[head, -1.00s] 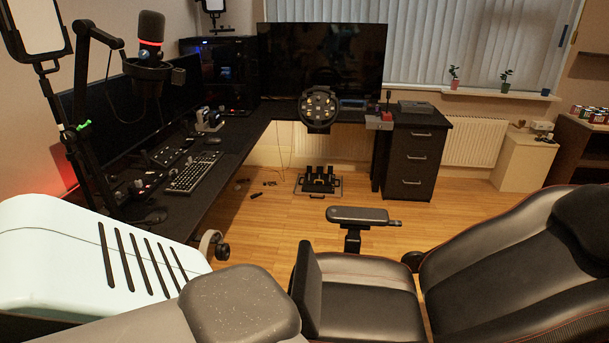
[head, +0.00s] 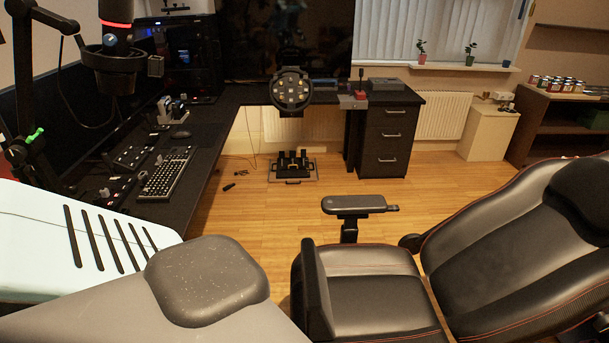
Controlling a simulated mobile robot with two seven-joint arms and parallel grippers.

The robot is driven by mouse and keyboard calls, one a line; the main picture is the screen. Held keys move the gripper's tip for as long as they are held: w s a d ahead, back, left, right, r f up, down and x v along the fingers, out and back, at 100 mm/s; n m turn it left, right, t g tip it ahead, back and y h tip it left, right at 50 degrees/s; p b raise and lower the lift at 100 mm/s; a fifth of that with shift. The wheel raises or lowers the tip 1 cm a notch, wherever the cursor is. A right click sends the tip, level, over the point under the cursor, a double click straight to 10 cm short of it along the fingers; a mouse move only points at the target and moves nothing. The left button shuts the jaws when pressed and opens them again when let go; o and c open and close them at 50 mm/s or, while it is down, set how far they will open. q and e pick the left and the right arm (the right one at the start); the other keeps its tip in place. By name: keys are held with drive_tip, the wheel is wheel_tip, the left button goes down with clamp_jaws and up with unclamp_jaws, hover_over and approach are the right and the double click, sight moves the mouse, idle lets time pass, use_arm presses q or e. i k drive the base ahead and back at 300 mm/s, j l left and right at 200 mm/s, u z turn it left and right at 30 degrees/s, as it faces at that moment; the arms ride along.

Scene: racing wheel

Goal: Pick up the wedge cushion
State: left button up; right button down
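I cannot pick out a clear wedge cushion. A grey, speckled, rounded pad (head: 207,280) lies on a grey surface at the bottom left, close to me. I cannot tell whether this pad is the cushion, as its lower side is hidden. Neither of my grippers is in view, and nothing is seen being held.
A black racing chair (head: 365,300) fills the lower right. A white slotted unit (head: 150,236) stands at the left, by the dark desk (head: 205,190). Pedals (head: 292,166) sit on the floor below the steering wheel (head: 292,92). The wooden floor (head: 260,215) between desk and chair is mostly clear.

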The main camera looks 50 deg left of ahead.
sight(318, 316)
drive_tip(key=k+j, duration=0.1)
drive_tip(key=j, duration=0.35)
drive_tip(key=k+j, duration=0.1)
drive_tip(key=j, duration=0.35)
drive_tip(key=k+j, duration=0.1)
drive_tip(key=j, duration=0.4)
drive_tip(key=k+j, duration=0.1)
drive_tip(key=j, duration=0.35)
